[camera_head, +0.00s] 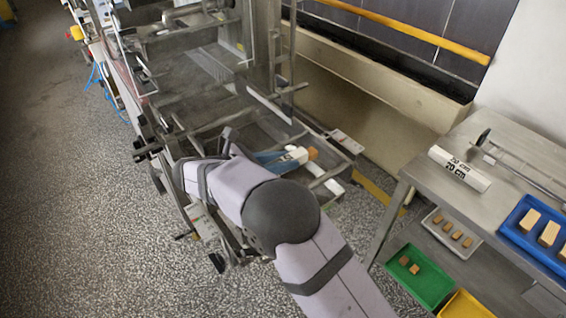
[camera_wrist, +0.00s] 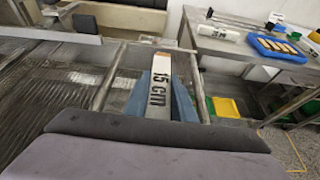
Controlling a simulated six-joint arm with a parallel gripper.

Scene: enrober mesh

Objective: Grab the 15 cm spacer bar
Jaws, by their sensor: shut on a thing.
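The 15 cm spacer bar (camera_wrist: 158,92) is white with black "15 cm" lettering and a tan end. In the wrist view it sits between the two blue fingers of my gripper (camera_wrist: 167,88), which is shut on it. In the head view my gripper (camera_head: 275,159) shows as blue fingertips beyond my arm. The bar's white and orange end (camera_head: 303,154) sticks out past them, over the machine's metal frame. Whether the bar touches the frame is unclear. My arm hides part of the gripper.
A longer white bar, apparently marked 20 cm (camera_head: 460,168), lies on the steel table (camera_head: 490,205) at right. A blue tray (camera_head: 512,238) with tan blocks stands beside it. Green (camera_head: 428,290) and yellow (camera_head: 462,306) trays are lower. Metal rails (camera_head: 265,110) surround my gripper.

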